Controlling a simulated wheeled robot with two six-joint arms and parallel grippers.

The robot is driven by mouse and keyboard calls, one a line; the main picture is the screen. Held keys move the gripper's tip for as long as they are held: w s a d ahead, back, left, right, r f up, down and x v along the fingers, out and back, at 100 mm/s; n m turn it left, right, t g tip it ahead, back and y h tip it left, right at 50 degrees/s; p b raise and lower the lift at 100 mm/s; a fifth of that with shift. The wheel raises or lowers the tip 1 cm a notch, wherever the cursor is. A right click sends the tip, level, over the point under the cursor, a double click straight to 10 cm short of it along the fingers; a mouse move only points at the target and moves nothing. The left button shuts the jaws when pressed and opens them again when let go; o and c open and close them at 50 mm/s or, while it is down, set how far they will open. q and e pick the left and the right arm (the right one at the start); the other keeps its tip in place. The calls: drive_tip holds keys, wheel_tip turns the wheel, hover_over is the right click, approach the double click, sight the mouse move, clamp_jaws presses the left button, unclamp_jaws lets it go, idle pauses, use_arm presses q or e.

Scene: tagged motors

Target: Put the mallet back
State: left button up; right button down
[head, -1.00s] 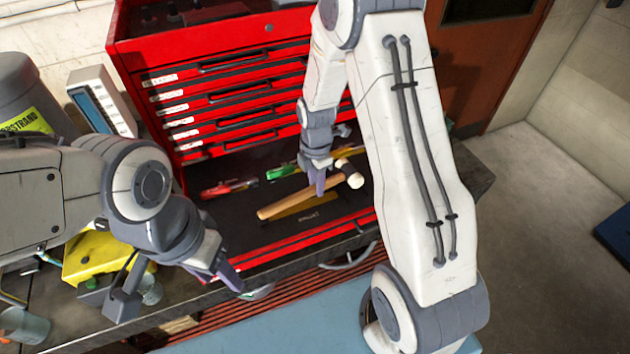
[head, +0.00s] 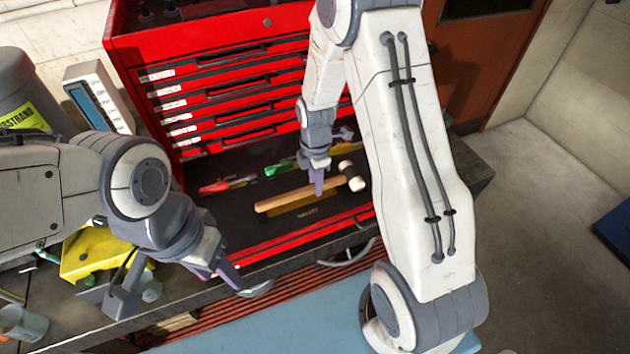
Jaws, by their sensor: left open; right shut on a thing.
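The mallet has a pale wooden handle (head: 283,198) and a black head with light faces (head: 351,177). My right gripper (head: 319,187) is shut on the handle near the head and holds it over the open drawer's black foam (head: 232,218). A yellow mallet recess (head: 292,212) with a small label shows just in front of the handle, partly covered by it. I cannot tell whether the mallet touches the foam. My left gripper (head: 236,283) is open and empty in front of the drawer, at the left.
A red tool chest (head: 222,40) with closed drawers stands behind the open drawer. A red-handled tool (head: 213,187) and a green-handled tool (head: 277,170) lie at the drawer's back. A yellow object (head: 95,250) and a glass (head: 22,322) are at the left.

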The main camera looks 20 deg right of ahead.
idle(0.4)
drive_tip(key=shift+f, duration=0.25)
drive_tip(key=shift+f+b, duration=0.15)
drive_tip(key=shift+b, duration=0.15)
drive_tip(key=shift+f, duration=0.35)
drive_tip(key=c, duration=0.5)
unclamp_jaws()
drive_tip(key=shift+c, duration=0.2)
